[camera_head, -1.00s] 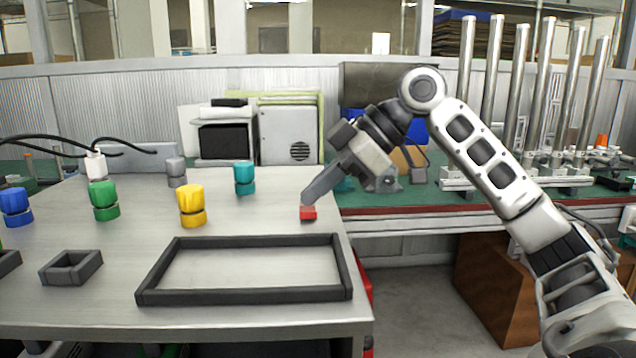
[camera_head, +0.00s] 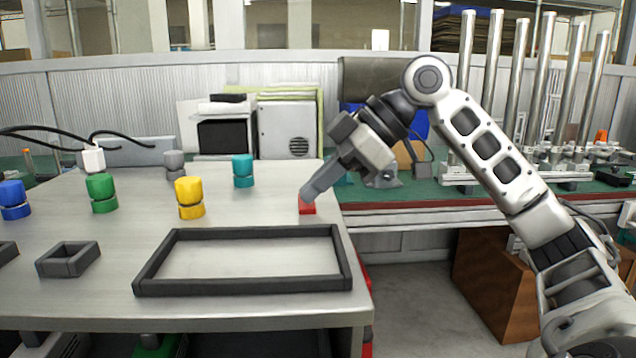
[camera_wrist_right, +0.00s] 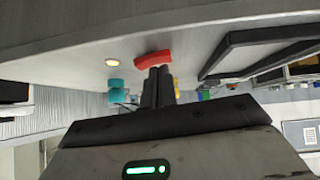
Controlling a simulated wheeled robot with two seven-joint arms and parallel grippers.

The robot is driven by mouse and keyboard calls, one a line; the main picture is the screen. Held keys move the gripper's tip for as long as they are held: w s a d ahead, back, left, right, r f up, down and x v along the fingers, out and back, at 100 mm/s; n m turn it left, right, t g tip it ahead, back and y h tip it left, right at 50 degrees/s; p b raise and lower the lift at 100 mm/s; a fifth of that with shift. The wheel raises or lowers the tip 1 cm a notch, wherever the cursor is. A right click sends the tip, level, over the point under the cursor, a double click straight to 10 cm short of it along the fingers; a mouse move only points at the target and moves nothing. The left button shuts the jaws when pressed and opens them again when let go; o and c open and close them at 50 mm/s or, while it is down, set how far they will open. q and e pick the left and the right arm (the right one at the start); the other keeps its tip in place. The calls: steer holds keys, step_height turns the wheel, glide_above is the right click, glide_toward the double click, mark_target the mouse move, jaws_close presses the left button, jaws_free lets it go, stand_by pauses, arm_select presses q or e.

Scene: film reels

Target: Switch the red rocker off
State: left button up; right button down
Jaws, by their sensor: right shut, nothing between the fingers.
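The red rocker (camera_head: 307,209) sits near the right edge of the grey table, behind the black rectangular frame. In the right wrist view the red rocker (camera_wrist_right: 153,60) shows just beyond the fingertips, its two halves at a slight angle. My right gripper (camera_head: 306,196) is shut and empty, with its fingertips at the rocker. In the head view they cover part of its top, and I cannot tell for certain whether they touch it. In the right wrist view the shut fingers (camera_wrist_right: 158,72) point at the rocker. My left gripper is not in view.
A black rectangular frame (camera_head: 245,289) lies in front of the rocker. A teal knob (camera_head: 243,170), a yellow knob (camera_head: 190,197), a green knob (camera_head: 101,193) and a blue knob (camera_head: 14,199) stand to the left. A small round light (camera_wrist_right: 112,62) shows near the rocker.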

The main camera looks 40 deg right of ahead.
steer(key=r+p, duration=0.3)
steer(key=shift+s+a+r, duration=0.15)
steer(key=shift+a, duration=0.05)
steer(key=shift+r+p, duration=0.5)
steer(key=shift+p, duration=0.1)
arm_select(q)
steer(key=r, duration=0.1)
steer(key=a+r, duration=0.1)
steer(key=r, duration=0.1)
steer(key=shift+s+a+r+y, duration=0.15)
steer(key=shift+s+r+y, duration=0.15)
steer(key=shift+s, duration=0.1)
arm_select(e)
steer(key=v, duration=0.9)
steer(key=shift+s, duration=0.6)
steer(key=shift+r, duration=0.15)
